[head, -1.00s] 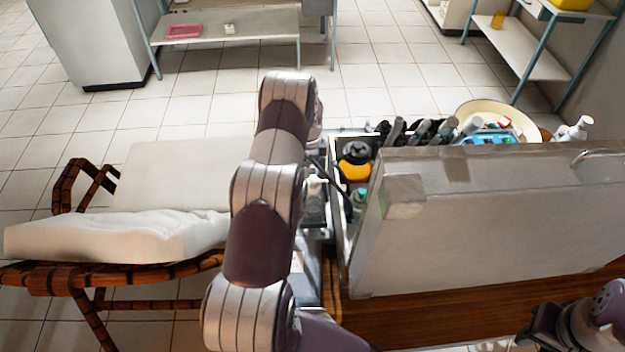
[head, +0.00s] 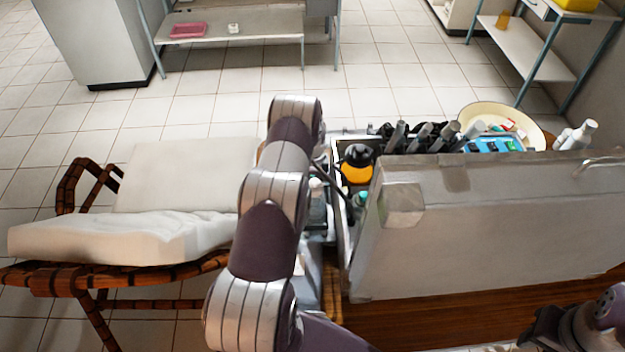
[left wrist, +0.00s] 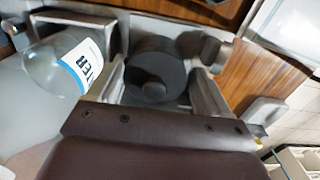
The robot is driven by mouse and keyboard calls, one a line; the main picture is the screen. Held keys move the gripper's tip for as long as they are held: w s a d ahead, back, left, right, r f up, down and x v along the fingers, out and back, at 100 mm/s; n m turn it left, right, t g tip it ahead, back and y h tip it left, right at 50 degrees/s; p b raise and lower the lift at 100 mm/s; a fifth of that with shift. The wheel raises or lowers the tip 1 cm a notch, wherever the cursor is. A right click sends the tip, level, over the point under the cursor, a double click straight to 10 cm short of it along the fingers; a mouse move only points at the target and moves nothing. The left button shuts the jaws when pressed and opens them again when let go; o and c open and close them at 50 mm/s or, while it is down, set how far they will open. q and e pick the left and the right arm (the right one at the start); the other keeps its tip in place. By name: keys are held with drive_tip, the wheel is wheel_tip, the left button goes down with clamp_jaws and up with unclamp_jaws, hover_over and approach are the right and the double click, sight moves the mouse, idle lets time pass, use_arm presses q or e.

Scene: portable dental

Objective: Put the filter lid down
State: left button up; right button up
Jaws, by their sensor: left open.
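In the left wrist view a dark grey round lid (left wrist: 155,72) with a raised knob lies between the two fingers of my left gripper (left wrist: 160,84). The fingers stand apart, one on each side of the lid. I cannot tell whether the lid rests fully on what is below it. In the head view my left arm hides the left gripper and the lid. My right gripper (head: 540,328) is at the lower right edge, dark and partly cut off, away from the case.
A clear bottle with a blue-and-white label (left wrist: 75,62) is close left of the lid. The open grey case (head: 480,225) holds a black-and-yellow container (head: 357,165) and several tools. A cream bowl (head: 535,130) stands behind it. A white-cushioned chair (head: 110,235) is left.

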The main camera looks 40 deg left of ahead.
use_arm(q)
drive_tip(key=shift+r, duration=0.25)
wheel_tip(320, 180, up, 12)
drive_tip(key=b, duration=0.1)
